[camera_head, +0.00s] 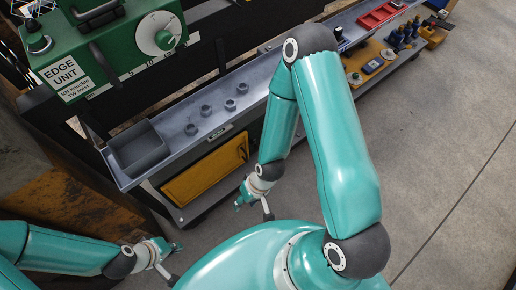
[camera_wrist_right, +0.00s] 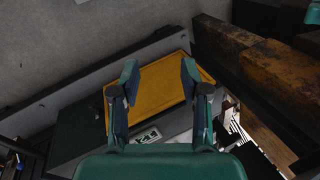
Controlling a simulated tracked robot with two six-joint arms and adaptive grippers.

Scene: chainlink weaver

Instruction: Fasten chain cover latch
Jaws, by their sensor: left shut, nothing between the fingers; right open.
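A yellow panel (camera_head: 205,170) is set in the front of the grey bench, below its top. It fills the middle of the right wrist view (camera_wrist_right: 158,88). I cannot tell whether this panel is the chain cover, and I cannot make out a latch. My right gripper (camera_head: 253,211) is open and empty, low in front of the bench near the panel's right end. In the right wrist view its two fingers (camera_wrist_right: 159,75) stand apart with the panel behind them. My left gripper (camera_head: 174,264) is shut and empty at the lower left, below and apart from the panel.
The bench top (camera_head: 262,80) bears a grey bin (camera_head: 138,148) and several nuts (camera_head: 211,117). A green machine marked EDGE UNIT (camera_head: 110,45) stands behind. Rusty beams (camera_head: 60,200) lie at the left. A red tray (camera_head: 378,16) is at the back right. The floor (camera_head: 450,150) at right is clear.

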